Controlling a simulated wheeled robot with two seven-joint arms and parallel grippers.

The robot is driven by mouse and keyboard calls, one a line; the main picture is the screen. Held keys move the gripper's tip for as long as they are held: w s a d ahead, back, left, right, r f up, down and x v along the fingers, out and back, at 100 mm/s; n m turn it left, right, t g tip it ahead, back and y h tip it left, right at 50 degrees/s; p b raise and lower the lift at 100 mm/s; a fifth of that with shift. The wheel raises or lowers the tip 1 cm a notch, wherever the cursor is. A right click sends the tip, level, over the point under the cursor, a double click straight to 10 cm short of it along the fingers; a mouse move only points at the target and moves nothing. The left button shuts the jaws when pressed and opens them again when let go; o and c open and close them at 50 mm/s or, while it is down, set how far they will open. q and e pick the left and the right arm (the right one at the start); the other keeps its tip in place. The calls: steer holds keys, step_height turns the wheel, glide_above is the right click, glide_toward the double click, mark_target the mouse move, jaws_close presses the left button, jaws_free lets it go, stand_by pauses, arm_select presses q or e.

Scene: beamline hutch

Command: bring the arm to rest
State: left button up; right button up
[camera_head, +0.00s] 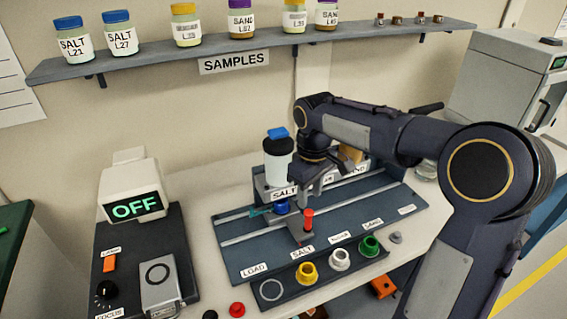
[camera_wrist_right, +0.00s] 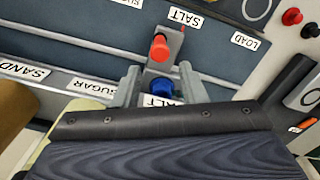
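My right arm reaches in from the right in the head view. Its right gripper (camera_head: 293,198) points down over the dark sample rail board (camera_head: 241,255), by the SALT position. In the wrist view the two grey fingers of the right gripper (camera_wrist_right: 160,88) stand apart. A blue knob (camera_wrist_right: 162,88) shows between them with a gap on each side. The blue knob also shows in the head view (camera_head: 281,207), partly hidden by the gripper. A red-topped post (camera_wrist_right: 160,47) stands just beyond it. My left gripper is in neither view.
A white hopper with a blue cap (camera_head: 278,147) stands behind the gripper. Yellow (camera_head: 307,273), white (camera_head: 340,259) and green (camera_head: 370,246) rings sit along the front. An OFF display (camera_head: 134,205) is at left. A shelf of jars (camera_head: 240,53) runs above.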

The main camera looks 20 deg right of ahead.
steer(key=s+a+m+t+y, duration=0.2)
steer(key=s+m, duration=0.1)
steer(key=s, duration=0.8)
steer(key=s+a+f+m+t+y, duration=0.1)
steer(key=s+a+m+t, duration=0.2)
steer(key=s, duration=0.8)
steer(key=shift+s+a+f+m+t+y, duration=0.25)
steer(key=shift+s+a+m+t+y, duration=0.05)
steer(key=shift+s+y, duration=0.1)
stand_by(1.5)
